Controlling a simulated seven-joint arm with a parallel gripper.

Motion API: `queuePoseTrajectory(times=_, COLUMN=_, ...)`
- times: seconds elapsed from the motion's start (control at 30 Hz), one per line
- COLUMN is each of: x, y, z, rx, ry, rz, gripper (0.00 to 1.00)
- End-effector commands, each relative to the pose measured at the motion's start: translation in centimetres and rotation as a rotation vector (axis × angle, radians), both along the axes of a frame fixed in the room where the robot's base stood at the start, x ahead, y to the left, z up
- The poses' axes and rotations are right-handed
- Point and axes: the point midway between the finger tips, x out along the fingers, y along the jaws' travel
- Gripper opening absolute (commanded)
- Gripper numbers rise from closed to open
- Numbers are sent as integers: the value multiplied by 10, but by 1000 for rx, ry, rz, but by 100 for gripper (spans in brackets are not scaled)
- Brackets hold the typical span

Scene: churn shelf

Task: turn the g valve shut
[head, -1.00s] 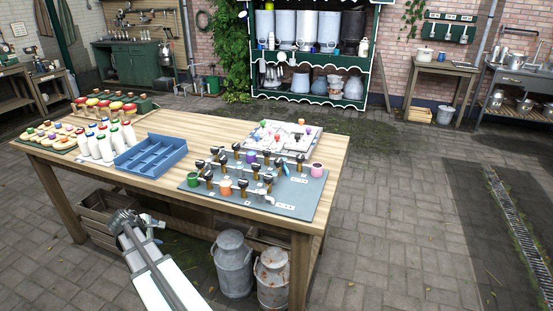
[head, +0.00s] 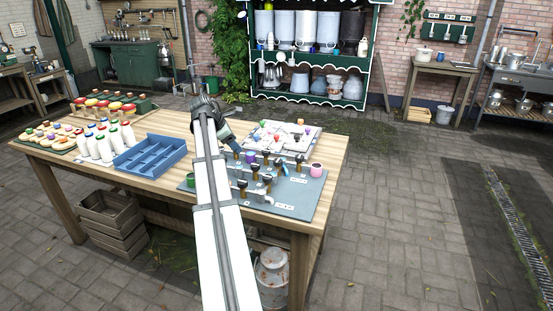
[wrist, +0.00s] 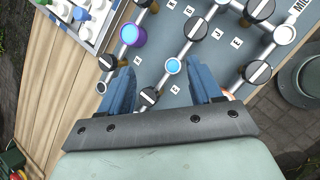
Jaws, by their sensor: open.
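The valve board (head: 310,192) is a grey panel on the wooden table, with pipes and several black round valve knobs. My gripper (head: 238,152) is over its back left part, fingers pointing down. In the wrist view the blue fingers (wrist: 162,88) are spread and empty. A black knob with a white stripe (wrist: 150,97) shows between them, nearer the left finger. Other knobs are at the top (wrist: 195,28), upper right (wrist: 260,9), right (wrist: 258,72) and left (wrist: 107,62). My arm hides the board's left part in the head view.
A blue-capped fitting (wrist: 173,66) and a purple cup-like piece (wrist: 128,44) stand close to my fingers. A white tray of small parts (head: 285,136) lies behind the board. A blue divided tray (head: 150,155) and several white bottles (head: 100,145) stand left.

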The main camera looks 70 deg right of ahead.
Motion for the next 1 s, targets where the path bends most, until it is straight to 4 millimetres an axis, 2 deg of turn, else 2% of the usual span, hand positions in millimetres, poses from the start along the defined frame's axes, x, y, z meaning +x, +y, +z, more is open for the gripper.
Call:
queuePoseTrajectory(times=0.03, x=-19, y=-13, z=9, rx=40, ry=12, rz=-8, gripper=64)
queuePoseTrajectory(times=0.2, x=-70, y=-30, z=29, rx=168, ry=44, rz=1, gripper=64)
queuePoseTrajectory(times=0.33, x=-94, y=-36, z=40, rx=229, ry=52, rz=13, gripper=64)
queuePoseTrajectory(times=0.5, x=-107, y=-38, z=42, rx=262, ry=56, rz=21, gripper=64)
queuePoseTrajectory(times=0.67, x=-112, y=-41, z=30, rx=266, ry=57, rz=20, gripper=64)
queuePoseTrajectory(times=1.0, x=-126, y=-56, z=-23, rx=264, ry=56, rz=20, gripper=64)
